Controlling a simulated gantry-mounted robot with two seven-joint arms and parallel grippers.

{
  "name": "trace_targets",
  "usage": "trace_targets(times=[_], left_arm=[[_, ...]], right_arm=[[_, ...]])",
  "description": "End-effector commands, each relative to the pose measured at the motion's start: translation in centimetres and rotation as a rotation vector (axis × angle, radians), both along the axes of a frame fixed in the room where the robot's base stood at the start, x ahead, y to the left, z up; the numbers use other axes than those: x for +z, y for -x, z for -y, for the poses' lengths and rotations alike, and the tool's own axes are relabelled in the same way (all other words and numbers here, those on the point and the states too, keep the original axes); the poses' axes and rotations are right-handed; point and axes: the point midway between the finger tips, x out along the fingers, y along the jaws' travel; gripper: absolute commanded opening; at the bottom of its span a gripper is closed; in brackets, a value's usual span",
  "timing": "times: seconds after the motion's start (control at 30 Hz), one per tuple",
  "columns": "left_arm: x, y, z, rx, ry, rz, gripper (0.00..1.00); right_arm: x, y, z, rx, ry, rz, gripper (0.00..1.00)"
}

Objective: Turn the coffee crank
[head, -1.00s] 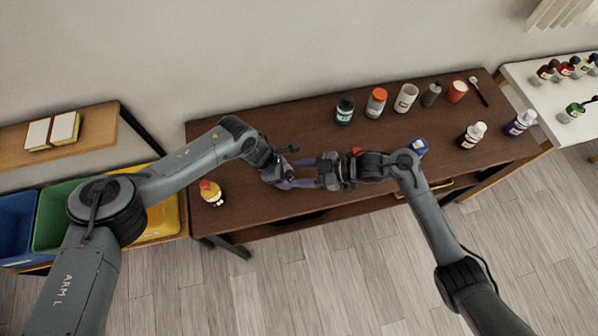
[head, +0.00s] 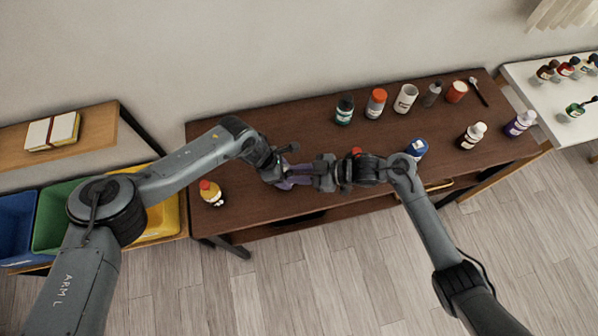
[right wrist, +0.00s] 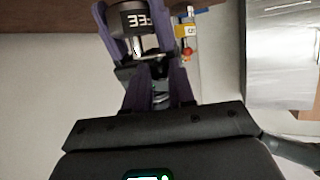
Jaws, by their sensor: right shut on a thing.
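A dark coffee grinder with white lettering, partly cut off, lies between the purple fingers of my right gripper (right wrist: 150,60) in the right wrist view; its dark body (right wrist: 132,20) shows at the top. In the head view my right gripper (head: 302,178) reaches left across the table and is shut on the grinder. My left gripper (head: 283,176) faces it from the left, close by. A small dark knob-like part (head: 292,147) sticks up behind the left gripper; I cannot tell whether it is the crank. The grippers hide most of the grinder and the left jaw opening.
The brown table (head: 270,215) carries a yellow bottle (head: 210,193) at left and a blue-topped jar (head: 417,149) right of my right wrist. Several bottles and cups, including an orange-capped one (head: 376,102), stand along the back.

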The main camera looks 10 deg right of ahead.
Motion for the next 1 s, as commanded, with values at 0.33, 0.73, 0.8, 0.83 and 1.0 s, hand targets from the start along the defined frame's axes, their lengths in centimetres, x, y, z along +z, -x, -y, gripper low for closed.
trace_targets(times=[0.33,0.73,0.8,0.83,1.0], left_arm=[[0.02,0.01,0.03,0.0,0.0,0.0,0.31],[0.03,0.0,0.02,0.0,0.0,0.0,0.31],[0.03,0.0,0.02,0.0,0.0,0.0,0.31],[0.03,0.01,0.02,0.0,0.0,0.0,0.31],[0.03,0.01,0.03,0.0,0.0,0.0,0.31]], right_arm=[[-0.01,0.38,-0.26,-0.085,0.0,-0.002,0.0],[0.01,0.37,-0.26,-0.084,0.0,-0.002,0.5],[0.01,0.37,-0.26,-0.084,0.0,-0.002,0.5],[0.01,0.37,-0.26,-0.084,0.0,-0.002,0.5],[0.1,0.42,-0.03,-0.084,0.001,-0.001,0.5]])
